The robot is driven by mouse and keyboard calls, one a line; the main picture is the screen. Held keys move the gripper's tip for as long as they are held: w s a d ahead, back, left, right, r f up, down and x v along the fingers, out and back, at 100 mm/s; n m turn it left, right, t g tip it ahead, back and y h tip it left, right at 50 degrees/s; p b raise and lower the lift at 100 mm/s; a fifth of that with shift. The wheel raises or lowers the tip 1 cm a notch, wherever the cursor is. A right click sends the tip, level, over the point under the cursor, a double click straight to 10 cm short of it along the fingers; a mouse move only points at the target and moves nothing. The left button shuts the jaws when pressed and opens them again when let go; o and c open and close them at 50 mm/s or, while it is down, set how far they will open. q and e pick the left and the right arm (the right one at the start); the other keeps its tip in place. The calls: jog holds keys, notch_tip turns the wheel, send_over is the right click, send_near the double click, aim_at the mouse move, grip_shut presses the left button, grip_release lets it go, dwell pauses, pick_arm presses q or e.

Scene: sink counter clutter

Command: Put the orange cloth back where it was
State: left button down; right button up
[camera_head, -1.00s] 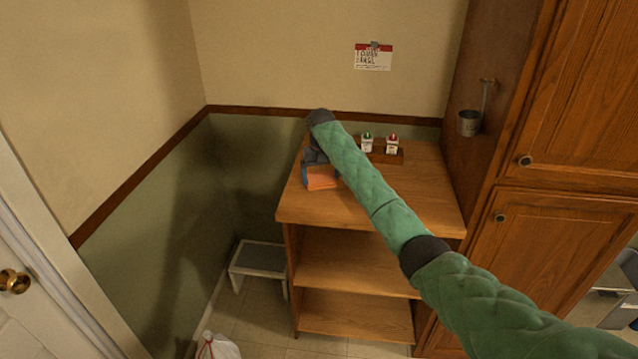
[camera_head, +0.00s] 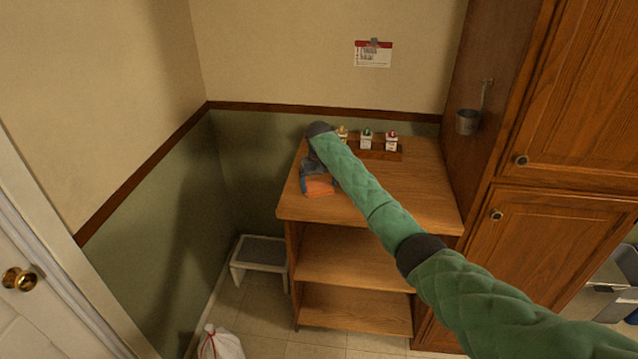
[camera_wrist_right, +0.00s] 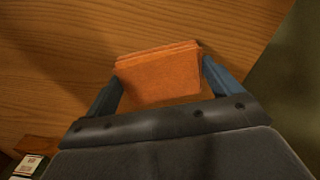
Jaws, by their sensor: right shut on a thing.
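The orange cloth (camera_head: 319,186) is a folded, layered block at the left part of the wooden shelf unit's top. It also shows in the right wrist view (camera_wrist_right: 160,75), between two blue fingers. My right gripper (camera_head: 314,184) points down at the cloth and is shut on it, one finger on each side. In the right wrist view the gripper (camera_wrist_right: 163,83) has the wood surface close behind the cloth. I cannot tell whether the cloth touches the wood. My left gripper is not in view.
The shelf unit's top (camera_head: 400,195) is clear to the right of my arm. A wooden tray (camera_head: 378,154) with several small cartons stands at its back. A wall cup (camera_head: 467,122) hangs on the cabinet side. A step stool (camera_head: 259,257) and white bag (camera_head: 221,344) are on the floor.

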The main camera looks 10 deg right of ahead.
aim_at(319, 186)
jog(key=o, duration=0.7)
jog(key=shift+r, duration=0.25)
notch_tip(319, 186, up, 2)
jog(key=shift+r+b, duration=0.1)
jog(key=shift+b, duration=0.75)
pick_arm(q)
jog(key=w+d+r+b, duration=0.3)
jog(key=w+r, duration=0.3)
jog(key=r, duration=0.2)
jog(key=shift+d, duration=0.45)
pick_arm(e)
jog(key=shift+r, duration=4.8)
